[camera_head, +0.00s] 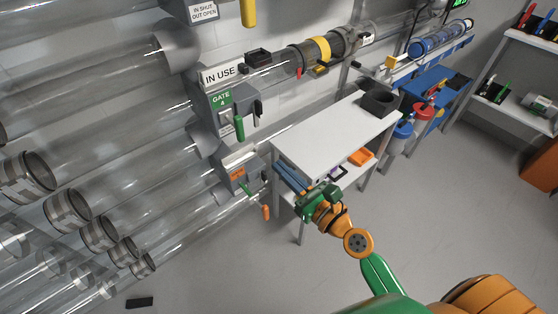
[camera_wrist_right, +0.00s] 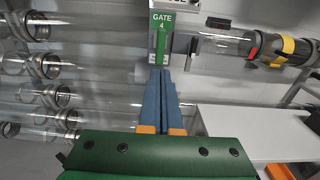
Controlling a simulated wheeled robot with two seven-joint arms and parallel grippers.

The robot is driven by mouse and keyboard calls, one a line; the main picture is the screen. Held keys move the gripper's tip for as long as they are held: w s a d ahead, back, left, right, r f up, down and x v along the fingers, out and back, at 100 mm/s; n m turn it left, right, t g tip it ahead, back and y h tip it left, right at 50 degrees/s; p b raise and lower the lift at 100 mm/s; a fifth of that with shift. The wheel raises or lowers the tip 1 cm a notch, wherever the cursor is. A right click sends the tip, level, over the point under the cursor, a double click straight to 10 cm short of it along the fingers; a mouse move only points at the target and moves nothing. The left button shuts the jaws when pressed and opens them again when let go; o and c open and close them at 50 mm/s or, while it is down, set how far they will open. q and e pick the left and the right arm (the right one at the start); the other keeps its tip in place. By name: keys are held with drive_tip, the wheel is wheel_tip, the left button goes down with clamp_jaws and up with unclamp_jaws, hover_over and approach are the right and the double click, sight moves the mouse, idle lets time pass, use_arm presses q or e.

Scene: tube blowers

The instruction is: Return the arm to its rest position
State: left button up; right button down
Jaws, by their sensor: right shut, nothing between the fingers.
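My right arm comes in from the lower right in the head view, in green and orange. Its right gripper (camera_head: 287,177) has long blue fingers that lie together, with nothing between them. The fingertips are by the left end of the white table, to the right of the lower gate box. In the right wrist view the shut blue fingers (camera_wrist_right: 160,88) point toward the green GATE 4 sign (camera_wrist_right: 162,24), which stands beyond them. My left gripper does not show in either view.
A white table (camera_head: 318,135) bears a dark grey holder (camera_head: 379,101), with an orange tray (camera_head: 361,157) below. The GATE 4 box (camera_head: 229,115) and a lower box with an orange label (camera_head: 241,177) sit left. Clear tubes fill the left. Grey floor is free at the lower middle.

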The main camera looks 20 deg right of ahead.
drive_tip(key=s+d+f+n+g+h+p, duration=0.1)
drive_tip(key=s+f+n+g, duration=0.25)
drive_tip(key=f+n, duration=0.45)
drive_tip(key=s+d+f+n+g+h, duration=0.1)
drive_tip(key=s+f+n+g+h, duration=0.2)
drive_tip(key=f, duration=0.9)
drive_tip(key=s+d+f+n+g+p, duration=0.1)
drive_tip(key=s+f+n+g, duration=0.2)
drive_tip(key=s+f+n, duration=0.45)
drive_tip(key=s+d+f+n+g+h, duration=0.1)
drive_tip(key=s+f+n+g, duration=0.2)
drive_tip(key=s+f+n, duration=0.3)
drive_tip(key=s+d+f+n+g+h, duration=0.1)
drive_tip(key=s+f+n+g, duration=0.2)
drive_tip(key=s+f+n, duration=0.3)
drive_tip(key=s+n, duration=0.4)
drive_tip(key=s, duration=0.3)
drive_tip(key=shift+s+f, duration=0.15)
drive_tip(key=shift+s, duration=0.15)
